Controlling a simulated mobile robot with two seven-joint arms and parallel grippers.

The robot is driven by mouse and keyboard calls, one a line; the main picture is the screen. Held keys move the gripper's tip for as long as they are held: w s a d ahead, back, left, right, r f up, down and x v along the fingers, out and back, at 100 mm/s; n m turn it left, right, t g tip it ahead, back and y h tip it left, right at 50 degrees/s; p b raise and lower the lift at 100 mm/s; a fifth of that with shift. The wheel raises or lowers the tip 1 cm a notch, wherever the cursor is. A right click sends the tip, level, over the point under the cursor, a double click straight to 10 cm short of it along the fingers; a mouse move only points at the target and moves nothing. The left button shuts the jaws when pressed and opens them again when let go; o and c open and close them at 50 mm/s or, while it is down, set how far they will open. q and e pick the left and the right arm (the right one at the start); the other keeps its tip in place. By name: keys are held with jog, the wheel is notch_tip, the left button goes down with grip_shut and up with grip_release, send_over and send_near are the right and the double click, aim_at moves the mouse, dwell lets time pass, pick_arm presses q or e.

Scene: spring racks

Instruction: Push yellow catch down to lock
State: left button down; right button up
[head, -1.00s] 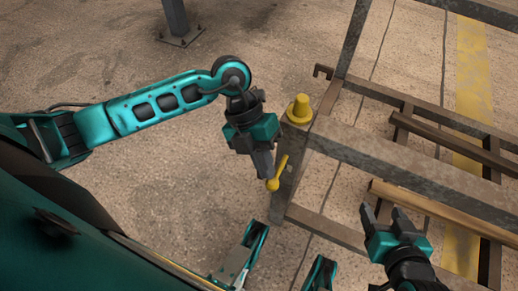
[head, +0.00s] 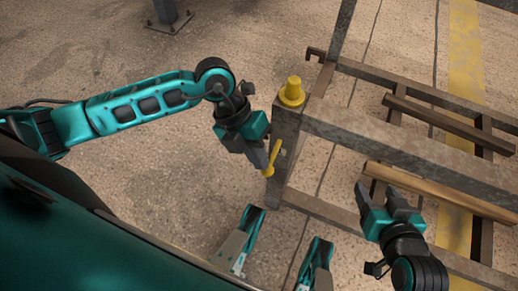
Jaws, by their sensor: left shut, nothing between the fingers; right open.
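The yellow catch (head: 274,155) is a thin lever on the side of the rack's corner post (head: 285,135). It slants, with its upper end to the right and its lower end by my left fingertips. A yellow cap (head: 291,91) sits on top of the same post. My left gripper (head: 263,168) is shut and empty, pointing down with its tips at the catch; I cannot tell whether they touch it. Its fingers hide part of the catch's lower end. My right gripper (head: 382,193) is open and empty, pointing up in front of the rack's lower bars.
The rack's metal top rail (head: 400,145) runs right from the post. Wooden bars (head: 440,192) lie lower, close to my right gripper. A dark post (head: 167,12) stands on the floor at the back left. Open concrete floor (head: 130,190) lies left of the rack.

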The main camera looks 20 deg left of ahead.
pick_arm(q)
jog(key=shift+f+t, duration=0.7)
jog(key=shift+f, duration=0.95)
jog(key=shift+p, duration=0.3)
